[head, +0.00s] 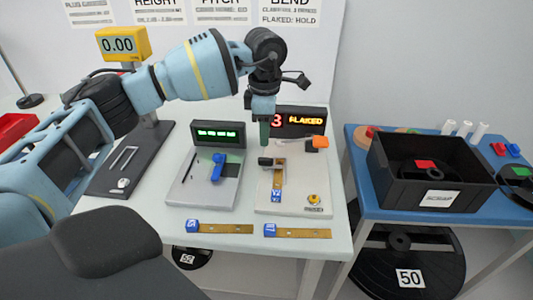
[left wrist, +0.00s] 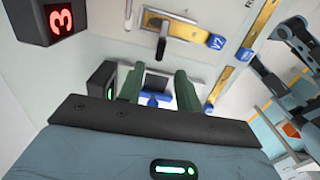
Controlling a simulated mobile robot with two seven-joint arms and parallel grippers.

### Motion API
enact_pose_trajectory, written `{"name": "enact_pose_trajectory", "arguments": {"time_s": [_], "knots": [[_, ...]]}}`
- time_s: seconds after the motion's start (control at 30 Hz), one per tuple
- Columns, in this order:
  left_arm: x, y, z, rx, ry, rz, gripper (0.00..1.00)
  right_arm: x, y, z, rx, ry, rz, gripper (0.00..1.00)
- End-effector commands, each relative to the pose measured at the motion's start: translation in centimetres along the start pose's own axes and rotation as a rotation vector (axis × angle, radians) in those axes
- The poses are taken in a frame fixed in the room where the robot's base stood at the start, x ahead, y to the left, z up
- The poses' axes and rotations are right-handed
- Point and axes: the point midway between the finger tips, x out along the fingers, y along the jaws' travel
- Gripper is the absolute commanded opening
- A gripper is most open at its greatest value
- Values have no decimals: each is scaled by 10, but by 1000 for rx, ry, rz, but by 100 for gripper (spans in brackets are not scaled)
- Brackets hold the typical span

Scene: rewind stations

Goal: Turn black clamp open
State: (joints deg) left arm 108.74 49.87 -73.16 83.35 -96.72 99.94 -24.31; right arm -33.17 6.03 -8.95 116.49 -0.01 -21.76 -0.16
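The black clamp (head: 266,161) sits on the right-hand pale station plate (head: 290,208), at the upper end of a brass strip (head: 277,179) with a blue V2 tag. In the left wrist view the clamp (left wrist: 162,43) shows as a dark lever above the fingers, across the strip. My left gripper (head: 264,133) points down just above the clamp in the head view. Its two green fingers (left wrist: 160,88) are apart with nothing held between them. I cannot tell whether a fingertip touches the clamp. My right gripper is not in view.
A red display (head: 298,121) reads "3 FLAKED" behind the plate. A second station with a blue lever (head: 217,167) stands left. Two tagged brass strips (head: 225,228) (head: 300,232) lie at the table's front. A black bin (head: 432,199) stands on the blue table right.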

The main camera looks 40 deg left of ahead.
Motion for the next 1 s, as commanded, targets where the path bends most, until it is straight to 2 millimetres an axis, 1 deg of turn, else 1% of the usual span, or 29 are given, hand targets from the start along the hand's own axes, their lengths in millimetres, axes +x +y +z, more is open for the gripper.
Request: {"name": "enact_pose_trajectory", "arguments": {"time_s": [0.17, 0.4, 0.53, 0.7, 0.93, 0.97, 1.0], "knots": [[19, -1, 0, 0, 1, -3, 35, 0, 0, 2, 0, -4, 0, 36], [55, -1, 0, 0, -1, -4, 35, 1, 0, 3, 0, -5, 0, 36], [68, -1, 0, -1, -2, -3, 35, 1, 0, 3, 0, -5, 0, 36], [77, -1, 0, 0, -2, -2, 35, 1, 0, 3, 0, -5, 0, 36], [77, -1, 1, 0, -3, -2, 35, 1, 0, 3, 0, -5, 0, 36], [77, -1, 1, 0, -3, -2, 33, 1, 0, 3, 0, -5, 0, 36], [77, -1, 1, 0, -3, -2, 28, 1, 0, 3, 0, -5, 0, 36]]}}
